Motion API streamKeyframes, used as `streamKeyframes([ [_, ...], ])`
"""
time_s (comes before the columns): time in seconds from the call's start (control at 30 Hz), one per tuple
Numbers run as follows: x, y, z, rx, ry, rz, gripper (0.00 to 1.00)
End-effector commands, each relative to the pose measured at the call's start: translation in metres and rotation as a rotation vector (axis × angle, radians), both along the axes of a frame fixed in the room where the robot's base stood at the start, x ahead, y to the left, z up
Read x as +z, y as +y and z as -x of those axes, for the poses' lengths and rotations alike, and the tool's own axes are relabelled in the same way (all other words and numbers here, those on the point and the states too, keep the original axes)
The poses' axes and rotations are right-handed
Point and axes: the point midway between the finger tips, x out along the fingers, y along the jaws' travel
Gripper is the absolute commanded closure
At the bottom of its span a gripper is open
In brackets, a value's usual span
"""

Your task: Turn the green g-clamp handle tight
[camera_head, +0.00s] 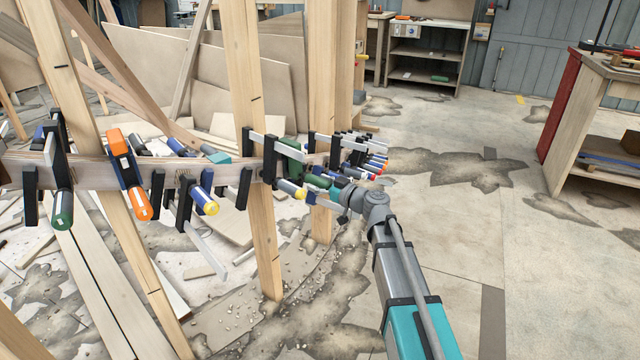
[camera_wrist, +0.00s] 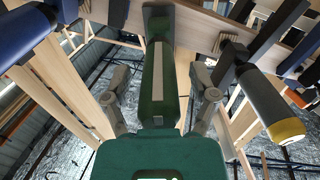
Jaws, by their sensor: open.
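The green g-clamp (camera_head: 291,160) sits on the curved wooden stringer (camera_head: 90,174), near the middle post. Its green handle end (camera_head: 318,182) points toward my gripper (camera_head: 346,200), which is partly hidden by the wrist. In the wrist view the clamp's dark green body (camera_wrist: 160,85) runs up the middle between the two fingers of my gripper (camera_wrist: 161,100). A broad green part (camera_wrist: 160,157) fills the bottom centre, close to the camera. The fingers are spread, with visible gaps on both sides of the clamp. I cannot tell whether the clamp is tight.
A clamp with a yellow-ended handle (camera_wrist: 285,128) is close on the right in the wrist view; a blue handle (camera_wrist: 25,35) is at upper left. More clamps, including an orange one (camera_head: 128,172), line the stringer. Upright posts (camera_head: 248,90) stand along it. Open floor lies to the right.

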Motion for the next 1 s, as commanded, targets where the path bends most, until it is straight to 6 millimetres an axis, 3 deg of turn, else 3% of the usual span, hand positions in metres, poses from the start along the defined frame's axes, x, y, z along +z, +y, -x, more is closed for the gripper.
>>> streamKeyframes([
  [0.2, 0.0000, 0.0002, 0.0003, 0.000, 0.000, 0.000, 0.27],
  [0.6, 0.0000, 0.0004, 0.0004, 0.001, 0.000, 0.000, 1.00],
  [1.0, 0.0000, 0.0029, 0.0012, 0.005, 0.033, -0.022, 1.00],
])
